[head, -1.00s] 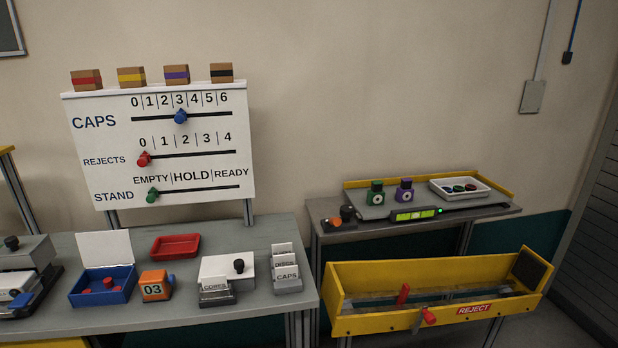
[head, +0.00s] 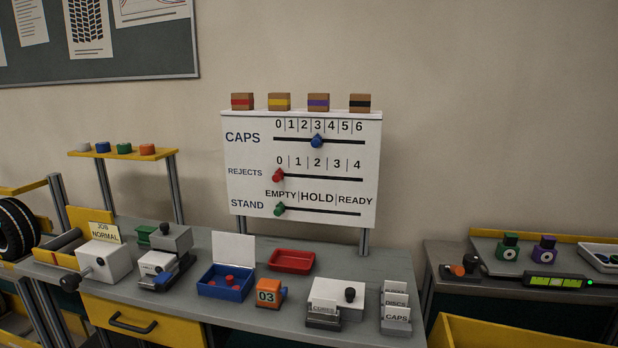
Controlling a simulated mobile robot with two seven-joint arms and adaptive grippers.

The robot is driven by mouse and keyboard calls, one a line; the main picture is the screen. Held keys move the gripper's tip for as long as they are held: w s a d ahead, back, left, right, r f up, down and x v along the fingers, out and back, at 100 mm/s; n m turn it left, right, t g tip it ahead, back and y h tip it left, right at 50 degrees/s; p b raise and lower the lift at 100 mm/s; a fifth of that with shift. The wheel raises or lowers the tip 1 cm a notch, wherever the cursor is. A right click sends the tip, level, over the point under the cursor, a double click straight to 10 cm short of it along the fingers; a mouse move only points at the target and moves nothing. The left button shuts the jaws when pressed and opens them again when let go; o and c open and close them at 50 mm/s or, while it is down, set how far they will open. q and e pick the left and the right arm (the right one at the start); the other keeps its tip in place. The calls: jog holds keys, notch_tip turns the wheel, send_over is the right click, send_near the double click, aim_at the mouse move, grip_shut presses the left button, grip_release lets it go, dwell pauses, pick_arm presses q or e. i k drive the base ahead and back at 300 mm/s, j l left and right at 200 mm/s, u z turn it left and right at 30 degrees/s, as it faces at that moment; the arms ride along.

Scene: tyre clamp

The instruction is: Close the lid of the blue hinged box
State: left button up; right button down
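The blue hinged box (head: 222,291) stands on the grey bench, left of centre in the head view. Its white lid (head: 233,247) stands upright at the back edge, so the box is open. Red round pieces (head: 228,279) lie inside it. Neither my left nor my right gripper shows in the head view.
An orange block marked 03 (head: 268,294) stands close to the box's right. A red tray (head: 291,261) lies behind it. A grey clamp device (head: 165,258) stands to the left.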

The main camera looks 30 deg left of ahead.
aim_at(232, 249)
jog(key=u, duration=1.4)
